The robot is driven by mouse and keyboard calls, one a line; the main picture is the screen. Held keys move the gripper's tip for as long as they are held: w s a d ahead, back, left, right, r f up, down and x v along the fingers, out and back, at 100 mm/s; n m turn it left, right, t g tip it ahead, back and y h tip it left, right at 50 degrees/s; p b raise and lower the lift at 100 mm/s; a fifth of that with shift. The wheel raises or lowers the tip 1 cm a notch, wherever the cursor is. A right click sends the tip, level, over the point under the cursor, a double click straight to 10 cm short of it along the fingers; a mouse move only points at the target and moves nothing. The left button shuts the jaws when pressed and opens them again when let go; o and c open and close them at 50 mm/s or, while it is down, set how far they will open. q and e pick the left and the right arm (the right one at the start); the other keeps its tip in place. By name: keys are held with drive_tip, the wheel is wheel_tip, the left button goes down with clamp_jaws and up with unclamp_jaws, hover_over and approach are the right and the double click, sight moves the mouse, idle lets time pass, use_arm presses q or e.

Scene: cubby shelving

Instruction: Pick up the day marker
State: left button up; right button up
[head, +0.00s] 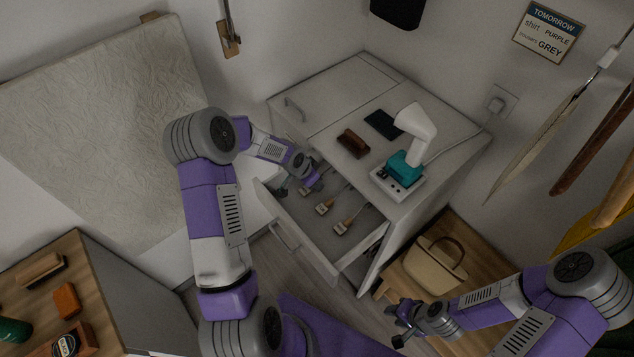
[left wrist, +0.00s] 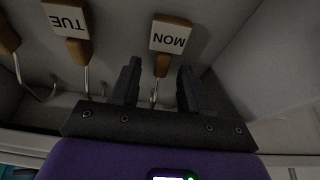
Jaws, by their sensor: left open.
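Day markers with wooden ends, white labels and metal hooks lie in the open drawer. In the left wrist view, the MON marker (left wrist: 170,36) lies ahead of my left gripper (left wrist: 158,80), its hook between the two spread fingers. The gripper is open and not closed on it. The TUE marker (left wrist: 68,20) lies to its left, and part of another shows at the left edge. In the head view, my left gripper (head: 299,187) is over the drawer's left part; two markers (head: 323,208) (head: 342,227) lie to its right. My right gripper (head: 393,322) is open and empty, low beside the bench.
The drawer (head: 326,268) juts from a white cabinet (head: 335,88) and its walls surround the markers. On top are a brown brush (head: 353,143), a dark pad (head: 384,124) and a white-and-teal device (head: 404,166). A TOMORROW sign (head: 548,32) hangs on the wall. A beige bag (head: 436,265) sits on the bench.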

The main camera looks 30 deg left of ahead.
use_arm(q)
drive_tip(key=shift+f, duration=0.1)
clamp_jaws()
idle(0.5)
